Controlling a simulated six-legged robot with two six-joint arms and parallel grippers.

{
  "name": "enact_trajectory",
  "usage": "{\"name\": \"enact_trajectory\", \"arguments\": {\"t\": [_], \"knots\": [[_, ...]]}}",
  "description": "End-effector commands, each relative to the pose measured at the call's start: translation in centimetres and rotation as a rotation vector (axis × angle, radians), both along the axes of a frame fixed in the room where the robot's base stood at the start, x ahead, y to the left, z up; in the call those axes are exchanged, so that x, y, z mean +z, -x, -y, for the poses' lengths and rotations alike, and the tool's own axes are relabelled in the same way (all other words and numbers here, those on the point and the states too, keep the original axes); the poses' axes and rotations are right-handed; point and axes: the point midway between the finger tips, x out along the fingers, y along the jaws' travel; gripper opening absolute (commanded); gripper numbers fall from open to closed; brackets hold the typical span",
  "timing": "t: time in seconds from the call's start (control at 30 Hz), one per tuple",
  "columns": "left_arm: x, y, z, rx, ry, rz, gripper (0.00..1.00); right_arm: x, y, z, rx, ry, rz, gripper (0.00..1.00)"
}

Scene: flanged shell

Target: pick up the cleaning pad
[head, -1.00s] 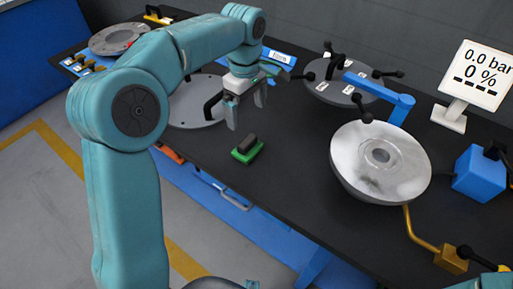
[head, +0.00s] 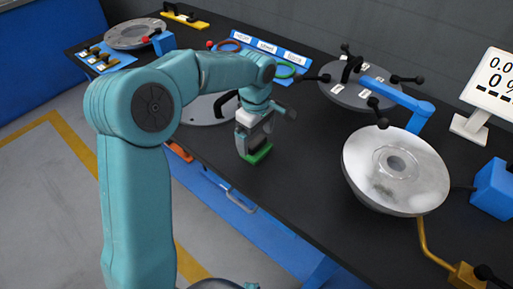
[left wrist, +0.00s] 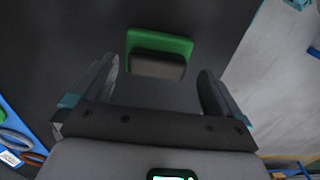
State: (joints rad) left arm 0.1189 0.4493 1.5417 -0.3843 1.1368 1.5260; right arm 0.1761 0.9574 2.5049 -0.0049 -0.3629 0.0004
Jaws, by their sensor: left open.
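The cleaning pad is a green block with a dark grip on top. It lies on the black bench top, and its green base (head: 260,154) shows just below my left gripper (head: 250,146) in the head view. The gripper hides most of the dark grip there. In the left wrist view the pad's green base (left wrist: 182,43) and dark grip (left wrist: 157,66) are just beyond the open fingertips. The dark grip lies roughly centred between the two fingers (left wrist: 158,74), with clear space on either side. My right gripper is not in view.
A silver flanged shell (head: 372,185) sits to the right on the bench. A round lid (head: 360,93) with black knobs and a blue arm (head: 405,100) stand behind it. A flat grey disc (head: 200,108) lies behind my left arm. The bench front edge is near the pad.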

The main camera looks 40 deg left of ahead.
Motion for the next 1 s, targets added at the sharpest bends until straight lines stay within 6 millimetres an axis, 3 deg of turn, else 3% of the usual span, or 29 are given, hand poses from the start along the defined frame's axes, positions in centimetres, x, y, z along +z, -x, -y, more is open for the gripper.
{"name": "enact_trajectory", "arguments": {"t": [0.1,0.2,0.47,0.5,0.6,0.63,1.0], "knots": [[-2.3,-0.1,0.0,0.0,0.001,-0.004,1.0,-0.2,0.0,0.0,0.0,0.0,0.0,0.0],[-3.3,-0.3,0.0,0.0,0.0,-0.001,1.0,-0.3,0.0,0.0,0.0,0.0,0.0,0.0],[-3.7,-0.3,0.0,0.0,-0.001,0.0,1.0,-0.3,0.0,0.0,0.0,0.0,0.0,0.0],[-3.7,-0.3,0.0,0.0,0.0,0.0,0.94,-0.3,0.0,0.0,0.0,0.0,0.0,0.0],[-3.6,-0.3,0.0,0.0,0.0,0.0,0.61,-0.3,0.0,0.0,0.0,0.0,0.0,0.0],[-3.6,-0.3,0.0,0.0,0.0,0.0,0.57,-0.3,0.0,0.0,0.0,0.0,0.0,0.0],[-3.0,-0.4,0.0,0.001,-0.001,0.002,0.56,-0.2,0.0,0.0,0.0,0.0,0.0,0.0]]}}
